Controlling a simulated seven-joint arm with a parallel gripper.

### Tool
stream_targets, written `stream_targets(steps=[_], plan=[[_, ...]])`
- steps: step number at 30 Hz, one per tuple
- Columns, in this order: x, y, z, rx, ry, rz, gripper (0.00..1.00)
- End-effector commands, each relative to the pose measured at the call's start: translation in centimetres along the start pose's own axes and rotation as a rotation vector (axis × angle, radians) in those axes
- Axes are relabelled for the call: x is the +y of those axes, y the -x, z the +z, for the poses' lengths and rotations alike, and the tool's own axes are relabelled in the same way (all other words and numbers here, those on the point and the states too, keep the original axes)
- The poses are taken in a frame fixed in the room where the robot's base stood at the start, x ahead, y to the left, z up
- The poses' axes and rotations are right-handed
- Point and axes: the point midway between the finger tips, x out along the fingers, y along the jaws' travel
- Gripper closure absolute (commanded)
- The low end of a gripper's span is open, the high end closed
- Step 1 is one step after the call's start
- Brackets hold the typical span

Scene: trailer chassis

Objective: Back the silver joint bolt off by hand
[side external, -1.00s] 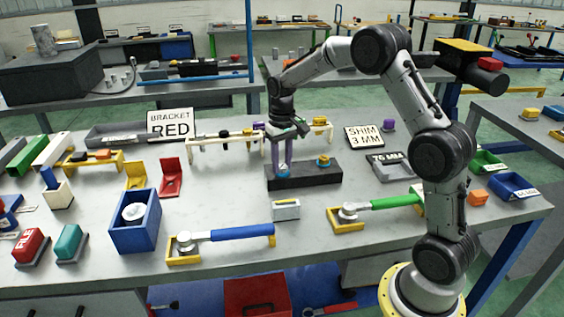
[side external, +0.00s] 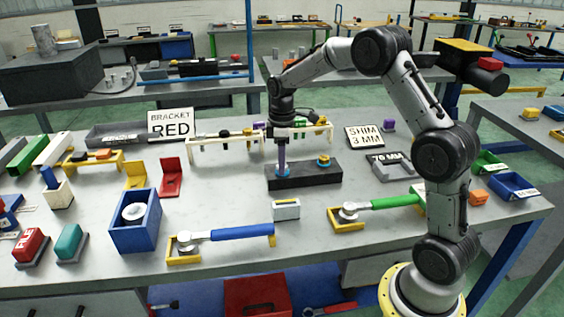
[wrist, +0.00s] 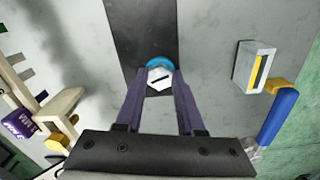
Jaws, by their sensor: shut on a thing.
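The silver joint bolt (wrist: 160,77) shows in the wrist view as a pale hexagonal head with a dark line across it and a blue ring behind it. It stands on a dark block (side external: 318,178), toward the block's left end in the side view. My gripper (side external: 282,168) points straight down over it. In the wrist view the purple fingers of my gripper (wrist: 158,88) lie on both sides of the head and are shut on it. In the side view the fingers hide most of the bolt.
A second fitting, yellow with a blue top (side external: 323,161), stands on the same block to the right. A cream rack (side external: 225,148) stands close behind my gripper. A small grey box (side external: 286,210) and a blue-handled wrench (side external: 240,233) lie in front.

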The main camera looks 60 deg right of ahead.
Motion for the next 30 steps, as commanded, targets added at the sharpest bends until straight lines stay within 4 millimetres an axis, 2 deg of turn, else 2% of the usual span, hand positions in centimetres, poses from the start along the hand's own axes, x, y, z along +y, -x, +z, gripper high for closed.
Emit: stream_targets(steps=[1, 15, 30], plan=[[-0.21, -0.67, 0.32, -0.012, 0.043, -0.012, 1.0], [-0.19, -0.71, 0.39, -0.011, 0.417, -0.015, 1.0], [-0.17, -0.71, 0.42, -0.011, 0.556, -0.016, 1.0]])
